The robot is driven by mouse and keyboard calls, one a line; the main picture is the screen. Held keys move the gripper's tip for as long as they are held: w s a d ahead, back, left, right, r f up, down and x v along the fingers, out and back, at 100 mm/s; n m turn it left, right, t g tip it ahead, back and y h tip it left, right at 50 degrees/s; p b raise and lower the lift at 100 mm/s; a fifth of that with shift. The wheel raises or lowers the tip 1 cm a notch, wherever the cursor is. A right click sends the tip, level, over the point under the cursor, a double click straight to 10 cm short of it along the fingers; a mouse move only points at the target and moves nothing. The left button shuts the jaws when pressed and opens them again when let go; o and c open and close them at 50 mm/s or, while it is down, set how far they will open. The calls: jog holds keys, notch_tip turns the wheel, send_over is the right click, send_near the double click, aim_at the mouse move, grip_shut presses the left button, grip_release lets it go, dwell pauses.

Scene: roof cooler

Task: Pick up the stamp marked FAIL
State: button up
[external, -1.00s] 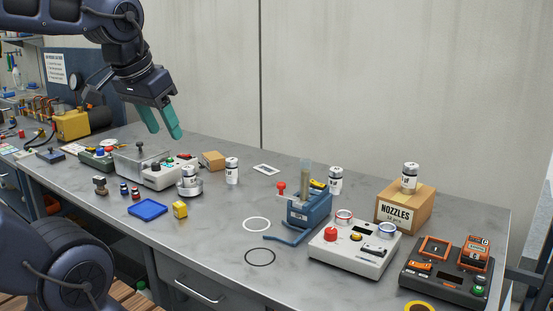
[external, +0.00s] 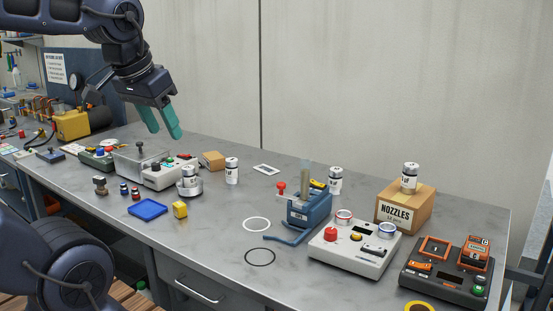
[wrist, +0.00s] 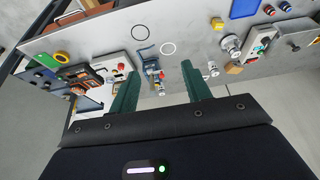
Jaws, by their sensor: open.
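No marking FAIL is legible in either view. Two small dark pieces with red and pale bands, a left one (external: 123,190) and a right one (external: 135,193), stand behind a blue tray (external: 147,209) and could be stamps. A brownish knobbed piece (external: 100,185), also stamp-like, stands to their left. In the wrist view the two small pieces (wrist: 269,9) (wrist: 285,6) and the blue tray (wrist: 245,8) are at the upper right edge. My gripper (external: 165,133) is open and empty, high above the back of the bench, apart from everything. Its green fingers also show in the wrist view (wrist: 160,72).
A yellow cube (external: 180,210) sits right of the tray. A blue fixture (external: 309,209), a white console (external: 352,249) and the NOZZLES box (external: 405,208) are to the right. The front-middle bench is mostly clear.

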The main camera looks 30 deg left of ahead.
jog(key=w+a+m+g+y, duration=0.15)
jog(key=w+a+m, duration=0.35)
jog(key=w+a, duration=0.6)
jog(key=m+g+h, duration=0.2)
jog(key=m+g, duration=0.1)
jog(key=m, duration=0.8)
send_over(99, 178)
jog(key=shift+y, duration=0.25)
notch_tip(99, 178, down, 22)
jog(key=shift+a+r, duration=0.1)
jog(key=shift+s+a+f, duration=0.15)
jog(key=shift+a+f, duration=0.1)
jog(key=shift+f, duration=0.35)
notch_tip(99, 178, down, 5)
jog(key=shift+r, duration=0.1)
jog(key=shift+w+d+f, duration=0.1)
jog(key=shift+w+f, duration=0.05)
jog(key=shift+f, duration=1.2)
jog(key=shift+w+d+f, duration=0.1)
jog(key=shift+f, duration=1.2)
grip_shut()
